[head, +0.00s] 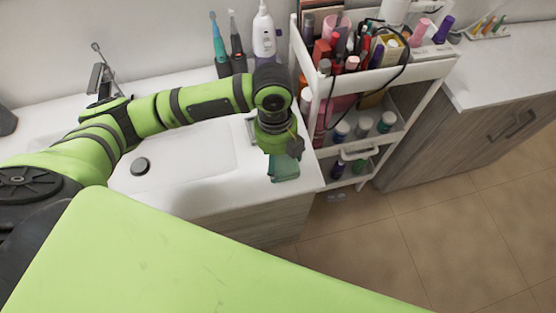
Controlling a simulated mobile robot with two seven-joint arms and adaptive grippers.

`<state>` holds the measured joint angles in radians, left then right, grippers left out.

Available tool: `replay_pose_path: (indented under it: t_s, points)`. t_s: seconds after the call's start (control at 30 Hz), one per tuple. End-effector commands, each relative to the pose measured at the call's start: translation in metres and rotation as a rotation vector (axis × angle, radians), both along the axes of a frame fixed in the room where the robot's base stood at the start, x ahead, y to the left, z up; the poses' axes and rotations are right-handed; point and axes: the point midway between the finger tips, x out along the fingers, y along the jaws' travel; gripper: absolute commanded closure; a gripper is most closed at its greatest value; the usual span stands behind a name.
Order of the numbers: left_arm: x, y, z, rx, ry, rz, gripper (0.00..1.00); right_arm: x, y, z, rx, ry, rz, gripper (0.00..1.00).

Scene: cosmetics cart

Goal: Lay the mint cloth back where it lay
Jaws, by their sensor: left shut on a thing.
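The mint cloth (285,169) hangs just below my left gripper (286,150), near the right end of the white sink counter. The gripper is shut on the cloth and points down. The wrist hides the top of the cloth, and I cannot tell whether its lower edge touches the counter. My left arm reaches in from the left across the sink. My right gripper is not in view.
A white cart (412,73) full of cosmetics stands right of the sink counter (230,196). Electric toothbrushes (219,52) and a white oral irrigator (263,36) stand behind the wrist. A wooden cabinet (470,140) is at right.

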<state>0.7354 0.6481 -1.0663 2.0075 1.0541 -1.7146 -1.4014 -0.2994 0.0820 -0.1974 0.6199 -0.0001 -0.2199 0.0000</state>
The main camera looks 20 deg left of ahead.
Motion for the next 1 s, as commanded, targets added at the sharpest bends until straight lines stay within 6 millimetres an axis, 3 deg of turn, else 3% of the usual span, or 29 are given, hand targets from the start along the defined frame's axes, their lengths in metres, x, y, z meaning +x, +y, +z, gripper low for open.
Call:
replay_pose_path:
  t_s: [0.17,0.43,0.8,0.83,0.87,1.0]
  points:
    - [0.007,0.005,-0.009,0.000,0.001,0.001,0.60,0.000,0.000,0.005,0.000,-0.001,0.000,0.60]
    - [0.006,0.005,-0.043,0.001,0.001,0.001,0.60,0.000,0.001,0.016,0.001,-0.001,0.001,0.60]
    - [0.006,0.005,-0.049,0.001,-0.002,-0.001,0.60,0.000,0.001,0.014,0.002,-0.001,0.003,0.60]
    - [0.007,0.005,-0.048,0.001,-0.002,-0.001,0.12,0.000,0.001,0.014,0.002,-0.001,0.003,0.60]
    - [0.007,0.005,-0.048,0.001,-0.002,-0.001,0.00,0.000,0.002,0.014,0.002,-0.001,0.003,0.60]
    - [0.006,0.005,-0.048,0.001,-0.002,-0.001,0.00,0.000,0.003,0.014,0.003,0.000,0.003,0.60]
